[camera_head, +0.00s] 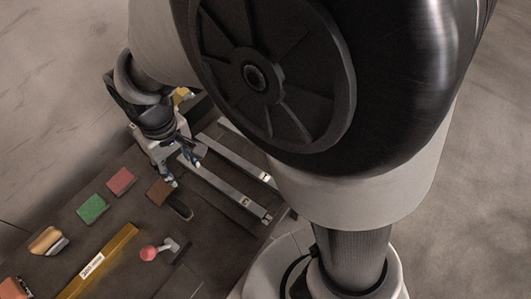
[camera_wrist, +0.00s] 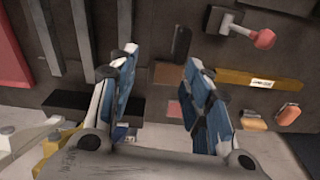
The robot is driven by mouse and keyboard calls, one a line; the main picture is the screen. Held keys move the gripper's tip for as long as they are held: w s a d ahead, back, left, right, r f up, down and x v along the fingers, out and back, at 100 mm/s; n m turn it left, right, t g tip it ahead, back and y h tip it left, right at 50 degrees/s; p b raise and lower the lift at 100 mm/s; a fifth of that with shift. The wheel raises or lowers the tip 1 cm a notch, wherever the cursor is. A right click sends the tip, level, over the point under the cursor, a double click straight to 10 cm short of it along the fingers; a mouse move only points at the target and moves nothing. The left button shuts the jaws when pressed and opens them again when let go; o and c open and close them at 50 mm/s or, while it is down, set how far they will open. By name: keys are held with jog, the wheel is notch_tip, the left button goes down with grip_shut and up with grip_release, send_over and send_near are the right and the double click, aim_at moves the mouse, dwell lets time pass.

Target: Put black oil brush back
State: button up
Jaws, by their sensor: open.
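A small brown block (camera_head: 160,191) and a dark elongated piece (camera_head: 180,207) lie end to end on the dark tabletop, near my fingertips. They look like the head and handle of a brush, but I cannot tell whether they are joined. In the wrist view the brown block (camera_wrist: 166,73) sits between my fingers, and the dark piece (camera_wrist: 181,43) extends beyond the fingertips. My gripper (camera_head: 178,168) is open and empty above the table; its two blue-padded fingers also show in the wrist view (camera_wrist: 160,62).
A pink-red block (camera_head: 121,181) and a green block (camera_head: 93,208) lie to the left. A yellow labelled bar (camera_head: 98,262), a red-knobbed grey handle (camera_head: 150,253) and an orange-tan item (camera_head: 46,240) lie nearer. Metal rails (camera_head: 235,172) run along the right.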

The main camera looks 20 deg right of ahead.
jog(key=s+d+r+m+t, duration=0.2)
jog(key=s+d+r, duration=0.3)
jog(key=s+d, duration=0.2)
jog(key=s+d+r+m+t, duration=0.1)
jog(key=s+d+r+m, duration=0.2)
jog(key=s+d+r, duration=0.3)
jog(key=s+d, duration=0.1)
jog(key=d, duration=0.4)
jog(key=shift+s+r+t, duration=0.15)
jog(key=shift+s+t, duration=0.15)
jog(key=shift+t, duration=0.1)
